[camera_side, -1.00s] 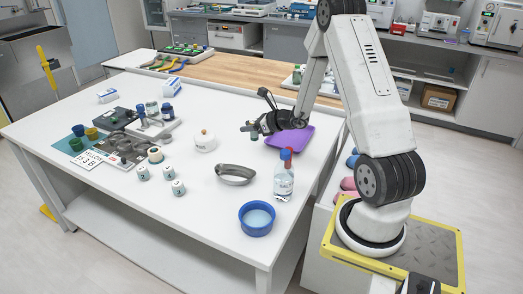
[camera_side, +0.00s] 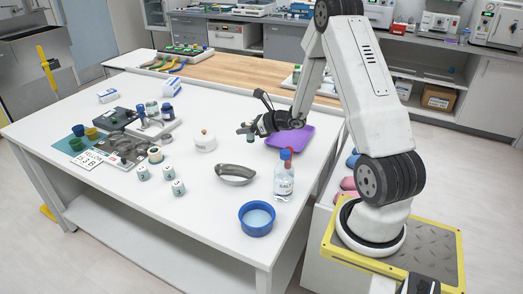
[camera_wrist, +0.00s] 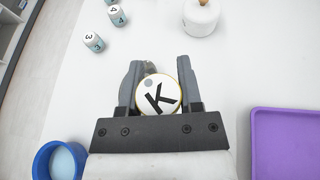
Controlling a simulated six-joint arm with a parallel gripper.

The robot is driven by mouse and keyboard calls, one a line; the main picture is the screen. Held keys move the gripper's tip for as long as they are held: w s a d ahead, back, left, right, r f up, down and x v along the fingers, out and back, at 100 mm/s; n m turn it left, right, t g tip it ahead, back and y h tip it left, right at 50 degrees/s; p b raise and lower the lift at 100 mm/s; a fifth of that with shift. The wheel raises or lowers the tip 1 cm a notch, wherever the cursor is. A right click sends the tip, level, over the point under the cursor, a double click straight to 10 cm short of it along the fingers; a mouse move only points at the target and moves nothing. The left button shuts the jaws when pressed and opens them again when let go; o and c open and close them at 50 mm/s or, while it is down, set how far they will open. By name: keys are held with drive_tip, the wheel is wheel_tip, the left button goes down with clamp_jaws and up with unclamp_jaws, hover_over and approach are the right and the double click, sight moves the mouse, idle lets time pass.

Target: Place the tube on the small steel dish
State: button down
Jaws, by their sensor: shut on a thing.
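My gripper (camera_side: 248,129) is shut on the tube, above the table by the purple tray. In the wrist view the tube (camera_wrist: 158,97) shows its round white end with a black K, between the two grey fingers. In the side view only a small greenish part of the tube (camera_side: 250,137) shows below the fingers. The steel dish (camera_side: 235,181), a shallow oval, sits on the white table in front of my gripper and looks empty.
Several small numbered jars (camera_side: 178,188) stand to the left. The purple tray (camera_side: 304,143) lies beside my gripper.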

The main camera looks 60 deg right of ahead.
sight(228, 167)
drive_tip(key=w+a+f+n+g+y, duration=0.2)
drive_tip(key=w+a+n+y, duration=0.1)
drive_tip(key=a+n+y, duration=0.2)
drive_tip(key=shift+w+a, duration=0.15)
drive_tip(key=shift+a, duration=0.85)
drive_tip(key=shift+f, duration=0.15)
drive_tip(key=shift+f, duration=2.75)
drive_tip(key=shift+f, duration=0.1)
drive_tip(key=shift+f, duration=2)
drive_tip(key=shift+f, duration=0.1)
